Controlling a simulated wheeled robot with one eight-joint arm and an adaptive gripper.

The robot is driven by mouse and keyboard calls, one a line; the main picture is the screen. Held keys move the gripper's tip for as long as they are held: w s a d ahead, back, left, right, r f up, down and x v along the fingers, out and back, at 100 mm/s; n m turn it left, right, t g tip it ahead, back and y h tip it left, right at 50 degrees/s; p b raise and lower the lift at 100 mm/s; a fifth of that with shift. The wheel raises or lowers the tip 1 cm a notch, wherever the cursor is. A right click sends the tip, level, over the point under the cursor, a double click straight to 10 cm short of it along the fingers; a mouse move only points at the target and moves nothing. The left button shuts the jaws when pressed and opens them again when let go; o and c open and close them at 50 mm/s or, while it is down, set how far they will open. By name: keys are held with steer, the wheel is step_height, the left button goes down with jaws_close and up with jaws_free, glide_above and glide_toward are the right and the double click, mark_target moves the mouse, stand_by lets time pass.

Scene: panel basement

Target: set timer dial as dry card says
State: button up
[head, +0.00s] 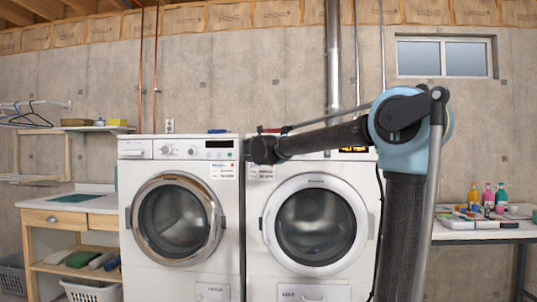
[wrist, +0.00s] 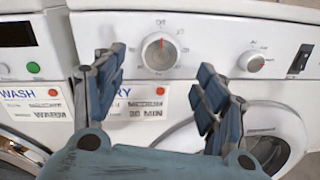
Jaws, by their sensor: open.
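The timer dial (wrist: 160,52), a round grey-white knob, sits on the dryer's white panel in the wrist view, its red mark near the top. The dry card (wrist: 146,106) is below it; its first letter is hidden by my left finger. It reads "30 MIN", with a line above that looks like "MEDIUM". My gripper (wrist: 161,62) is open, its blue-grey fingers spread to either side of the dial, with no visible contact. In the head view my dark arm reaches the left end of the dryer (head: 267,205), hiding most of its panel and the timer dial.
A smaller knob (wrist: 250,62) and a black rocker switch (wrist: 299,58) are right of the dial. The wash card (wrist: 36,102) and washer buttons (wrist: 34,67) are left. The washer (head: 180,272) stands beside the dryer. A table with bottles (head: 487,195) is at right.

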steer(key=w, duration=0.6)
steer(key=shift+d, duration=0.4)
steer(key=c, duration=1.1)
